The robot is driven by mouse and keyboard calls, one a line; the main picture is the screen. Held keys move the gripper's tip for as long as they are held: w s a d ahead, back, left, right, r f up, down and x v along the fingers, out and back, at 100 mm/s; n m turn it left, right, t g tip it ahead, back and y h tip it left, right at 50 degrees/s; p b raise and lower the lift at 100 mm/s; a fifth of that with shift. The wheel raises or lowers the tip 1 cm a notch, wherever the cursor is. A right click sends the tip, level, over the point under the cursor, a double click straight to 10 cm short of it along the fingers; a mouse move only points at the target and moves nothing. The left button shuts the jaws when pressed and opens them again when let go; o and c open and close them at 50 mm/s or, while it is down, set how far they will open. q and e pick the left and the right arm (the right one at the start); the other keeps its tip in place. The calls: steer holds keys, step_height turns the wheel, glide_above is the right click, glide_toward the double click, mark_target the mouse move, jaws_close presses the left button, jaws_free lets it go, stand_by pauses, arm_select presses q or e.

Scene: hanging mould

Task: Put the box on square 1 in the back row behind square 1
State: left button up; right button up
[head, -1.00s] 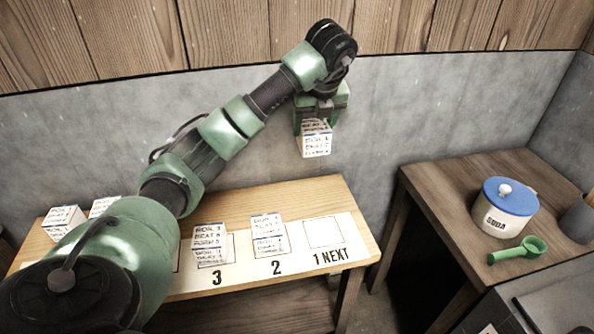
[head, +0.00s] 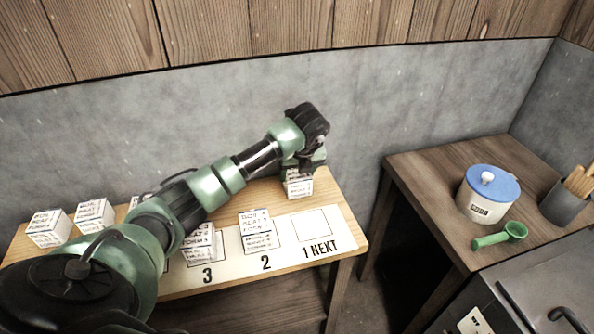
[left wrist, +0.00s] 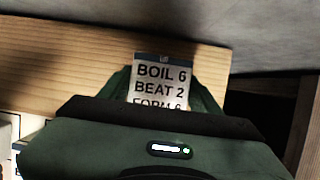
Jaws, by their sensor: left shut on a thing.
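My left gripper (head: 303,168) is shut on a white box (head: 299,187) at the back of the wooden bench, behind square 1 (head: 312,223). The box is upright; I cannot tell whether its base touches the wood. In the left wrist view the held box (left wrist: 162,82) shows print reading BOIL 6, BEAT 2, with a third line partly hidden by the gripper. Square 1, marked "1 NEXT", is bare. My right gripper is not in view.
Boxes stand at square 2 (head: 257,232) and square 3 (head: 199,245). More white boxes (head: 94,215) stand at the bench's left, partly behind my arm. A side table (head: 420,180) at right holds a blue-lidded pot (head: 487,196), a green scoop (head: 500,237) and a grey cup (head: 563,206).

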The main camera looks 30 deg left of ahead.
arm_select(q)
steer(key=o, duration=1.6)
steer(key=shift+f, duration=0.1)
steer(key=shift+c, duration=0.2)
steer(key=shift+r, duration=0.4)
steer(key=b+v, duration=0.1)
steer(key=v, duration=1)
steer(key=shift+d+r, duration=0.15)
steer(key=shift+r, duration=0.1)
steer(key=shift+s+f, duration=0.1)
steer(key=shift+s, duration=0.1)
